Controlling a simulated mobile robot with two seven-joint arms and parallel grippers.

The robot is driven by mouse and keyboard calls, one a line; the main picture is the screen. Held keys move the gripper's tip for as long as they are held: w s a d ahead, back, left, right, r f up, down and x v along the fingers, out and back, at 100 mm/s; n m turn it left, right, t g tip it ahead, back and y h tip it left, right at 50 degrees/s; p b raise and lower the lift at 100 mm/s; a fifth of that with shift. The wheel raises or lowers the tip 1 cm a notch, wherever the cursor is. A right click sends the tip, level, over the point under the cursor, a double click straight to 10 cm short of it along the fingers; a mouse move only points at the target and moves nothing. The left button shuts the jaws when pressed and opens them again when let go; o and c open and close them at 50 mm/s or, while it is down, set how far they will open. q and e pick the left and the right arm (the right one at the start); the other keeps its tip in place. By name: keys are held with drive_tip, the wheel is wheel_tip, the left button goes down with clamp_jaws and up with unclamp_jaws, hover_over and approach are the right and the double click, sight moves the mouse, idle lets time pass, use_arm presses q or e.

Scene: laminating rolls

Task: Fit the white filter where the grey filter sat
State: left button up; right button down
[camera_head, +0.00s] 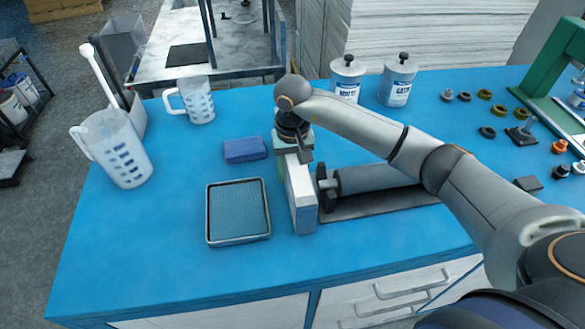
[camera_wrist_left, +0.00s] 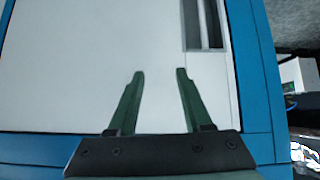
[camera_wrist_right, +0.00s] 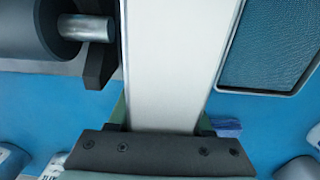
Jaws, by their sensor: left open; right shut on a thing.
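A long white block (camera_head: 301,198), which looks like the white filter, is between the fingers of my right gripper (camera_head: 290,152) in the head view. It stands on edge between a framed mesh tray (camera_head: 238,210) and a dark stand with a grey roll (camera_head: 375,178). Whether it touches the table is unclear. In the right wrist view the white block (camera_wrist_right: 168,65) runs away from the jaws, which are shut on it. No thing is clearly identifiable as the grey filter. My left gripper (camera_wrist_left: 160,75) is open and empty before a white panel; it is outside the head view.
A blue sponge-like block (camera_head: 245,149) lies behind the tray on the blue table (camera_head: 130,240). Jugs (camera_head: 118,150) stand at left, two lidded canisters (camera_head: 397,80) at the back. Several small rings and a green press (camera_head: 550,65) are at right. The front-left table is clear.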

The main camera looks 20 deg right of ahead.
drive_tip(key=shift+f+b, duration=0.15)
drive_tip(key=shift+b, duration=0.15)
drive_tip(key=shift+c, duration=1.6)
unclamp_jaws()
